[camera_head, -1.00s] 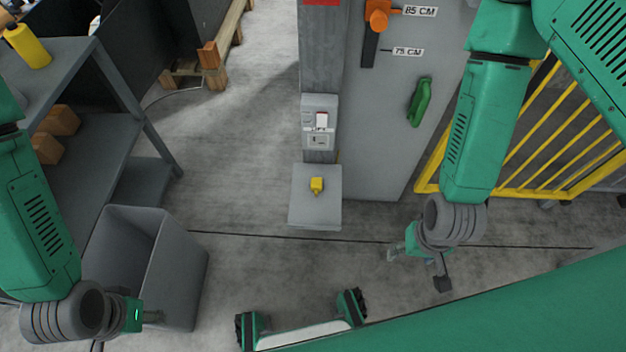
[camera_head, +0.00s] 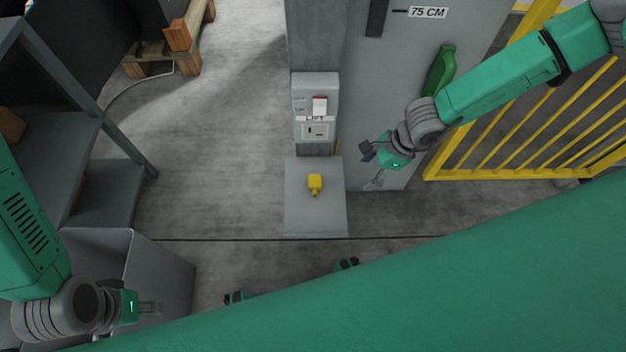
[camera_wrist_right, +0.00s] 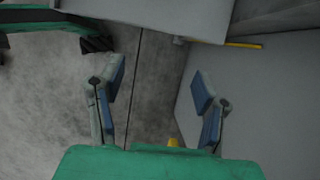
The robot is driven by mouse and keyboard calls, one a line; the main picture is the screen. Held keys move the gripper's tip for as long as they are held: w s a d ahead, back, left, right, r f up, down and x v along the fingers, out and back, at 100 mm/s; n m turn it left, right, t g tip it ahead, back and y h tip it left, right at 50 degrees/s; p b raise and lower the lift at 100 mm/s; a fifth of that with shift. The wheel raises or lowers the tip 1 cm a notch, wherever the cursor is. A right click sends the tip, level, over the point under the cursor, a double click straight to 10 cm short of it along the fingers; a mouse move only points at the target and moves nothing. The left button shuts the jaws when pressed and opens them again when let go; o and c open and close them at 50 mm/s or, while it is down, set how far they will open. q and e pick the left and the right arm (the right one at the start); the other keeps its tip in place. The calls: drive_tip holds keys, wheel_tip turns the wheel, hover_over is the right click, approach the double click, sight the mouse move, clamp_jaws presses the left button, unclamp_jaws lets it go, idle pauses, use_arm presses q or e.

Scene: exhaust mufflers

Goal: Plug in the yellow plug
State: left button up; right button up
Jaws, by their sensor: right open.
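The yellow plug (camera_head: 315,184) rests on top of a small grey pedestal (camera_head: 316,222) in the head view. A wall box (camera_head: 316,105) with a switch and a socket (camera_head: 317,131) is on the grey post just behind and above the pedestal. My right gripper (camera_head: 372,165) is to the right of the plug, apart from it; in the right wrist view its fingers (camera_wrist_right: 158,100) are spread and hold nothing. My left gripper (camera_head: 150,307) is at the lower left over a grey bin, far from the plug; its finger gap is too small to judge.
The grey bin (camera_head: 165,270) and a grey shelf unit (camera_head: 100,150) stand at left. A yellow railing (camera_head: 530,120) and a grey panel with a green handle (camera_head: 440,70) are at right. Open floor lies left of the pedestal.

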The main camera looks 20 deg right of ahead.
drive_tip(key=b, duration=0.3)
approach(315, 180)
wheel_tip(315, 180, down, 5)
drive_tip(key=shift+f, duration=0.15)
drive_tip(key=shift+w+a, duration=0.1)
drive_tip(key=shift+a, duration=0.25)
drive_tip(key=shift+d, duration=0.3)
drive_tip(key=shift+w+a, duration=0.1)
drive_tip(key=shift+a, duration=0.35)
drive_tip(key=b+x, duration=0.1)
drive_tip(key=x, duration=0.1)
drive_tip(key=b+x, duration=0.2)
drive_tip(key=x, duration=0.1)
drive_tip(key=shift+w+a, duration=0.1)
drive_tip(key=shift+a, duration=0.4)
drive_tip(key=shift+d, duration=0.1)
drive_tip(key=c, duration=1.2)
